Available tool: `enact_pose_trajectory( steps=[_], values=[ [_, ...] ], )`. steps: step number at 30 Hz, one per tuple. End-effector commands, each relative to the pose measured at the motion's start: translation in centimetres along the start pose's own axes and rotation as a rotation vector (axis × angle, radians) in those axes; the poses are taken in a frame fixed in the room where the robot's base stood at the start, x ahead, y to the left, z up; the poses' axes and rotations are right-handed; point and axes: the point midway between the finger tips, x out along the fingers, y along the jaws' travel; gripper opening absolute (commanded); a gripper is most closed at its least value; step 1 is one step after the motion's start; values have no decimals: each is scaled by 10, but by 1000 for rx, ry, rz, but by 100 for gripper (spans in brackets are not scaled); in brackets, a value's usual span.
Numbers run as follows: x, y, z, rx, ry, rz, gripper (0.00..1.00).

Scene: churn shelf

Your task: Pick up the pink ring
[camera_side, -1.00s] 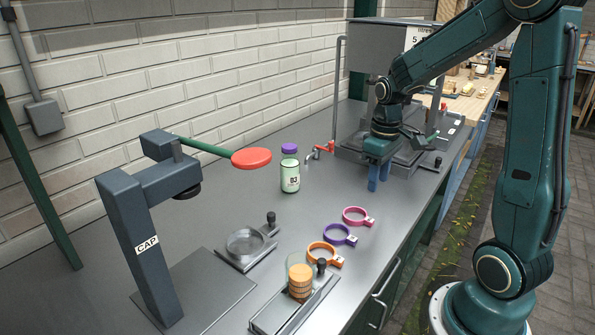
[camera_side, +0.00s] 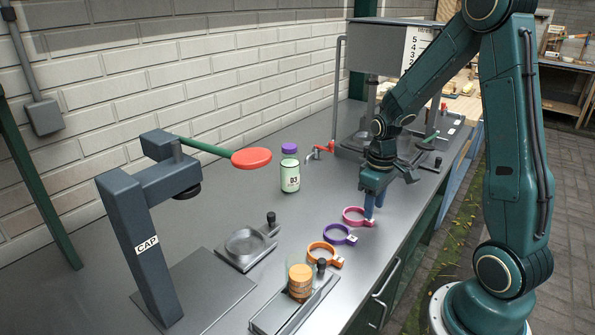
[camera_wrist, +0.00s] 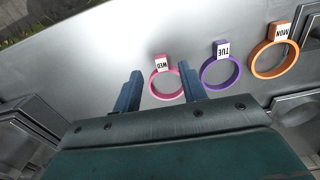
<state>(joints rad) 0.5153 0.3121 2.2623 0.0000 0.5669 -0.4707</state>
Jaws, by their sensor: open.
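The pink ring (camera_side: 354,217) lies flat on the grey bench, the farthest back of three rings in the side view. Its tab points right toward the bench's front edge. In the wrist view the pink ring (camera_wrist: 167,92) has a white tag reading WED and appears between and beyond my fingertips. My gripper (camera_side: 373,203) points down close above the ring, at its tab side; its blue fingers overlap the ring in the side view. In the wrist view my gripper (camera_wrist: 161,82) is open and empty. I cannot tell the exact height of the fingertips above the bench.
A purple ring (camera_side: 340,234) marked TUE and an orange ring (camera_side: 325,254) marked MON lie in line nearer the camera. A green jar (camera_side: 290,176) with a purple lid stands behind. A CAP press (camera_side: 143,240) stands left. The bench between jar and rings is clear.

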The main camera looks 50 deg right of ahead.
Motion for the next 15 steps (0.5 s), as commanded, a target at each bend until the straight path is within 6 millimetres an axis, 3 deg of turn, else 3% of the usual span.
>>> enact_pose_trajectory(
  steps=[7,15],
  values=[
    [27,-2,1,0,-4,-2,42],
    [39,-2,0,0,0,0,42]
  ],
)
